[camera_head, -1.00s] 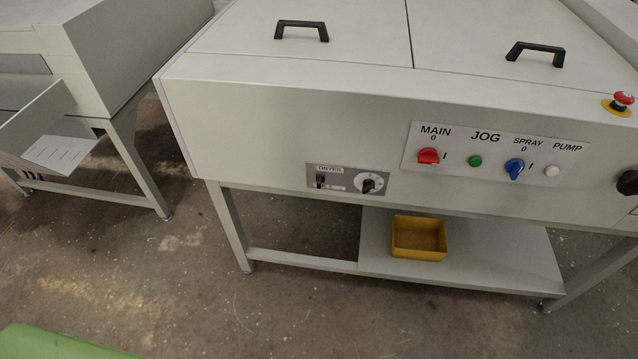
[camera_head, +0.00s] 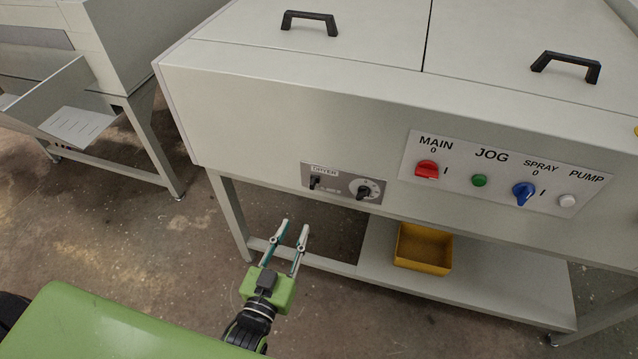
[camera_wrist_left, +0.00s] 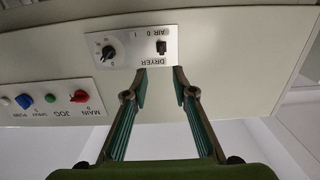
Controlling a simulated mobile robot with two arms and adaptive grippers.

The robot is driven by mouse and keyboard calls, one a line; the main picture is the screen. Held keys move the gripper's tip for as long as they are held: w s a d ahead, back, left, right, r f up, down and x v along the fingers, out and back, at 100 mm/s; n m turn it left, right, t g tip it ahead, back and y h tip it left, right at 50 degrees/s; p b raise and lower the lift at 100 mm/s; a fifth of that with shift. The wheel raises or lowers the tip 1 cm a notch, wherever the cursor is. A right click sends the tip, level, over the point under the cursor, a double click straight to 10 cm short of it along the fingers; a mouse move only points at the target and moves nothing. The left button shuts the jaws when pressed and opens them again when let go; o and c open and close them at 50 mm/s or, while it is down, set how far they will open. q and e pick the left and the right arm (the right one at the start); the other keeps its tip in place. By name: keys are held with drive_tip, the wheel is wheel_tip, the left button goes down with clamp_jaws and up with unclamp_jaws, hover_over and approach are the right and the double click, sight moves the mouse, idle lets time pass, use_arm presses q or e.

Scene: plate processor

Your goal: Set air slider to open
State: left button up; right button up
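The dryer panel (camera_head: 342,184) is a grey plate on the front of the machine. On its left is the small black air slider (camera_head: 315,182), and on its right a black rotary knob (camera_head: 363,192). In the left wrist view the panel is upside down, with the slider (camera_wrist_left: 161,47) beside the "AIR 0 I" label. The slider's exact setting is too small to tell. My left gripper (camera_head: 297,226) is open and empty, below the panel and apart from it. In the left wrist view its fingers (camera_wrist_left: 160,72) point towards the panel. My right gripper is not in view.
The control plate has a red main switch (camera_head: 427,170), green jog button (camera_head: 479,181), blue spray switch (camera_head: 523,194) and white pump button (camera_head: 567,201). A yellow bin (camera_head: 424,249) stands on the lower shelf (camera_head: 490,285). The space before the panel is clear.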

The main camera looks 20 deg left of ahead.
use_arm(q)
approach(311, 185)
drive_tip(key=w+p, duration=0.1)
drive_tip(key=w, duration=0.7)
drive_tip(key=shift+d, duration=0.15)
drive_tip(key=shift+w+f, duration=0.1)
drive_tip(key=shift+w, duration=0.6)
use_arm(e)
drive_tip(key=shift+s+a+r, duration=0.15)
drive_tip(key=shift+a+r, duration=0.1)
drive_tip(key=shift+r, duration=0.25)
use_arm(q)
clamp_jaws()
